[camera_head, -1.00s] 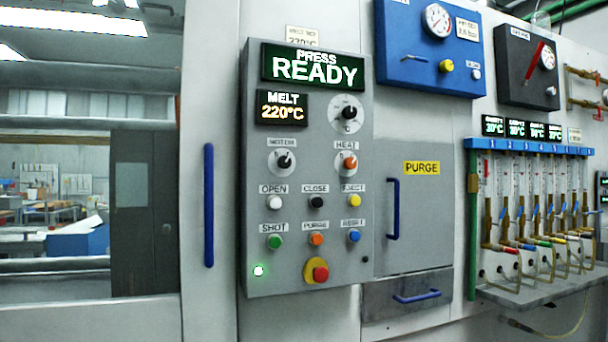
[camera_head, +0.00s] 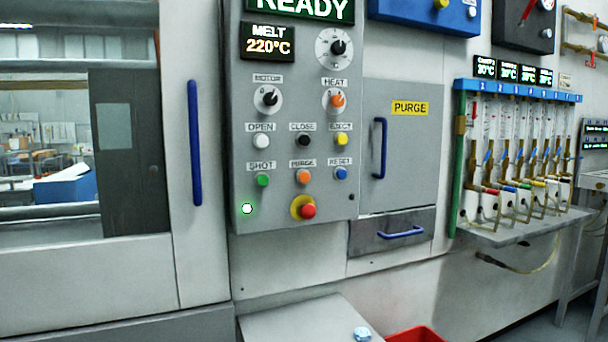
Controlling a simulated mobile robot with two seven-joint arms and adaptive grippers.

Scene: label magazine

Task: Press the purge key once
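The purge key (camera_head: 303,177) is an orange round button in the bottom row of the grey control panel (camera_head: 240,190). Its label sits just above it. The green shot key (camera_head: 262,179) is to its left and the blue reset key (camera_head: 341,173) to its right. The red emergency button (camera_head: 307,211) on a yellow base is just below. The panel display reads READY and the melt display (camera_head: 268,42) reads 220°C. Neither of my grippers is in view.
A door marked PURGE (camera_head: 410,150) with a blue handle is right of the panel. A grey surface (camera_head: 290,325) with a small light-blue item (camera_head: 362,333) lies below. A red bin (camera_head: 415,335) is beside it. Flow tubes (camera_head: 520,140) stand at the right.

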